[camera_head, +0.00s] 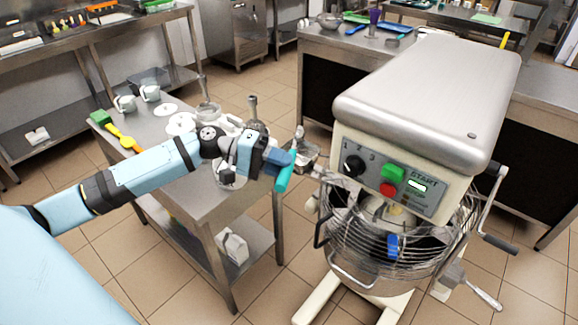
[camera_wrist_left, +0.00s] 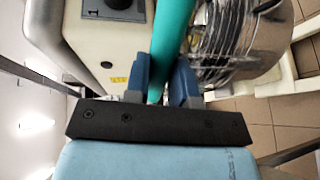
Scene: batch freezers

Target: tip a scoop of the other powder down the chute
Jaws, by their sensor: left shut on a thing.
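My left gripper (camera_head: 284,164) is shut on the teal handle (camera_head: 285,178) of a tool at the left side of the mixer (camera_head: 425,100). In the left wrist view the handle (camera_wrist_left: 172,38) stands between the two blue fingers (camera_wrist_left: 160,85). A small metal piece (camera_head: 307,154) shows just beyond the gripper; I cannot tell whether it is the scoop's bowl or the chute. No powder can be made out in it. The wire guard (camera_head: 375,235) covers the mixer bowl and also shows in the left wrist view (camera_wrist_left: 225,40). My right gripper is in neither view.
A steel trolley table (camera_head: 205,200) under my left arm holds jars, white plates, cups (camera_head: 150,92) and a yellow-and-green brush (camera_head: 120,135). A crank handle (camera_head: 490,240) sticks out on the mixer's right. Tiled floor is open between trolley and mixer.

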